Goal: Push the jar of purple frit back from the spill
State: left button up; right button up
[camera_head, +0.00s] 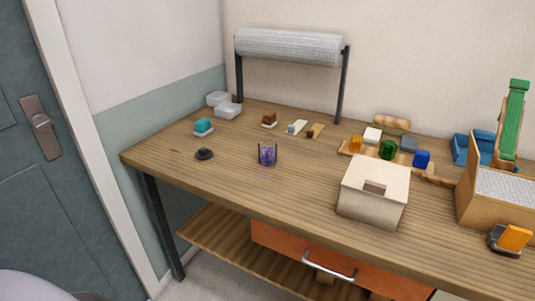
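The jar of purple frit (267,154) stands upright near the front of the wooden table, left of the middle. It is small and clear, with purple bits inside and a dark upright edge on each side. A small black knobbed object (204,154) lies to its left. I cannot make out a spill on the wood. Neither of my grippers is in view, and nothing touches the jar.
The table (225,177) has bare wood around and behind the jar. A pale wooden box (373,193) stands to the right. An orange drawer (300,250) is below.

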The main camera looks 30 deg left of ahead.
aim_at(268, 153)
jog(key=j+z, duration=0.4)
jog(key=j, duration=1.1)
jog(key=i, duration=0.05)
